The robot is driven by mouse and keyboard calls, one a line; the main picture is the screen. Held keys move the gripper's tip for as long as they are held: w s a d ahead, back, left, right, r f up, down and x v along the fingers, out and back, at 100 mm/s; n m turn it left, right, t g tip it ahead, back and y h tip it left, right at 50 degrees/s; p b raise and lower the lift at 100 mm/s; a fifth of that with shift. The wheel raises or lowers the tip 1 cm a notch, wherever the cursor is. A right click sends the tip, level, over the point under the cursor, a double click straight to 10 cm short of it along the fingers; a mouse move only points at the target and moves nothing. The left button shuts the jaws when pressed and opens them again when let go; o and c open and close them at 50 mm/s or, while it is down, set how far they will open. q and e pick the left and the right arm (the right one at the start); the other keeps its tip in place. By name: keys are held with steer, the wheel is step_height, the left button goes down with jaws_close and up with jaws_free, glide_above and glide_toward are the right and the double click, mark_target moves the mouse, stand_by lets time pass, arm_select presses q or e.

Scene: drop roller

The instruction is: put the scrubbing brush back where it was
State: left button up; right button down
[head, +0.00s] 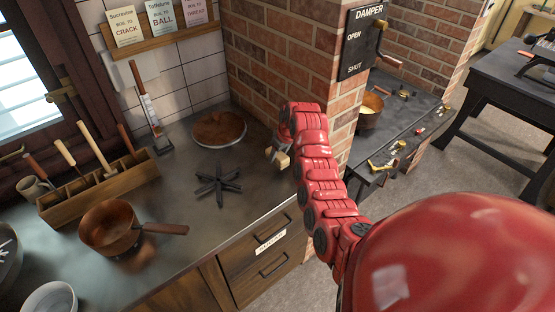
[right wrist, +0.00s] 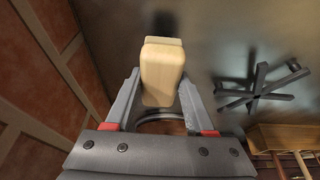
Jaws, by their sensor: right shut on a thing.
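My right gripper (head: 275,153) is over the right part of the metal counter, beside the brick pillar. In the right wrist view it (right wrist: 161,90) is shut on a pale wooden block, which I take for the scrubbing brush (right wrist: 162,68). Its bristles cannot be made out. In the head view only a small pale part of the brush (head: 282,161) shows by the gripper; my red arm and gripper hide the rest. I cannot tell whether it touches the counter. My left gripper is not in view.
A black star-shaped trivet (head: 218,184) lies left of the gripper, with a round copper lid or pan (head: 218,129) behind. A copper saucepan (head: 112,228) and wooden tool box (head: 70,205) stand further left. The brick pillar (head: 285,70) stands close. Bare counter (head: 185,255) lies in front.

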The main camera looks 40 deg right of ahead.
mark_target(278, 163)
step_height(278, 163, down, 4)
steer(key=shift+r+p, duration=0.25)
steer(key=shift+p, duration=0.4)
steer(key=shift+f, duration=0.15)
steer(key=shift+f, duration=0.15)
steer(key=shift+c, duration=1.3)
jaws_free()
